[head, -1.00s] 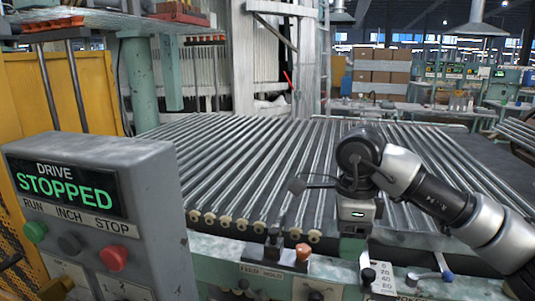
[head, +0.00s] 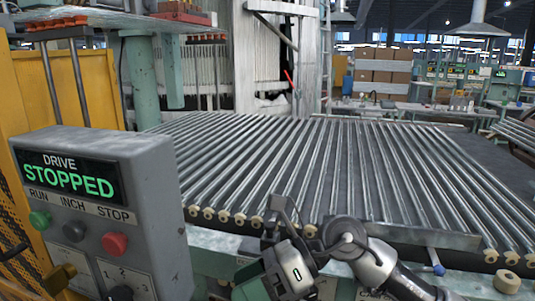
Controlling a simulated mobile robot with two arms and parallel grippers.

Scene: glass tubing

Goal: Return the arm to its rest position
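My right arm comes in from the lower right in the head view. Its grey and black wrist is bent, and the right gripper (head: 290,268) hangs low over the front edge of the machine, left of the wrist. Its fingertips are hard to make out, so I cannot tell whether it is open or shut. I see nothing clearly held in it. My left gripper is not in view.
A grey control box (head: 165,165) stands close at left; its display (head: 68,178) reads DRIVE STOPPED. A bed of metal rollers (head: 300,160) fills the middle. The red stop button (head: 114,244) faces me. Brown boxes (head: 383,68) stand far behind.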

